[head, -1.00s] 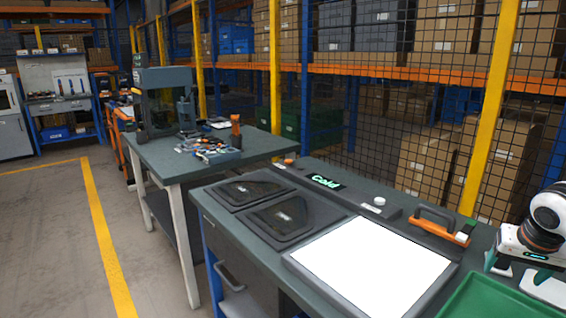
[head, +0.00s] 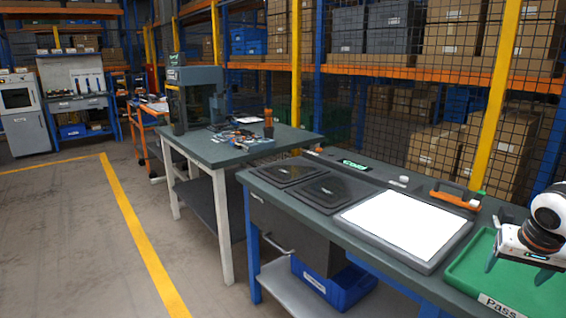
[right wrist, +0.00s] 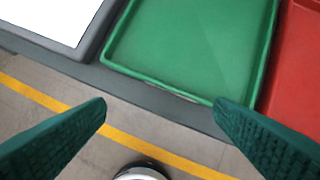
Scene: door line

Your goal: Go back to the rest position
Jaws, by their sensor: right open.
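My right gripper (head: 517,268) is at the right edge of the head view, over the green tray (head: 472,280). Its two dark green fingers are spread apart, with nothing between them. In the right wrist view the open right gripper (right wrist: 160,106) points down past the near edge of the green tray (right wrist: 195,45), above the bench edge and floor. My left gripper is in no view.
The bench holds a white lit panel (head: 405,225), two dark lids (head: 328,190) and an orange-handled tool (head: 456,197). A red tray (right wrist: 300,80) adjoins the green one. A blue bin (head: 335,285) sits below. Open floor (head: 70,240) lies left.

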